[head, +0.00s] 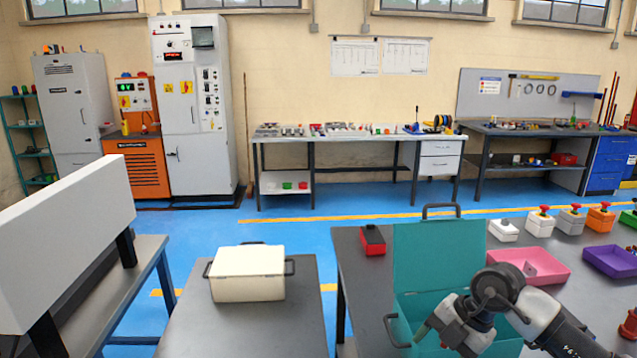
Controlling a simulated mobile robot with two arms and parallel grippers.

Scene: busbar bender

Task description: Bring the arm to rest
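My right arm comes in from the bottom right, and its gripper (440,337) hangs in front of the open teal box (440,255). The gripper is small and partly lost against the teal box, so I cannot tell whether its fingers are open or shut. I see nothing held in it. My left arm and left gripper are not in view.
The grey table at right also bears a red box (372,240), a pink tray (530,265), a purple tray (610,261) and several button boxes. A cream lidded box (248,273) stands on the middle table. Blue floor lies clear behind.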

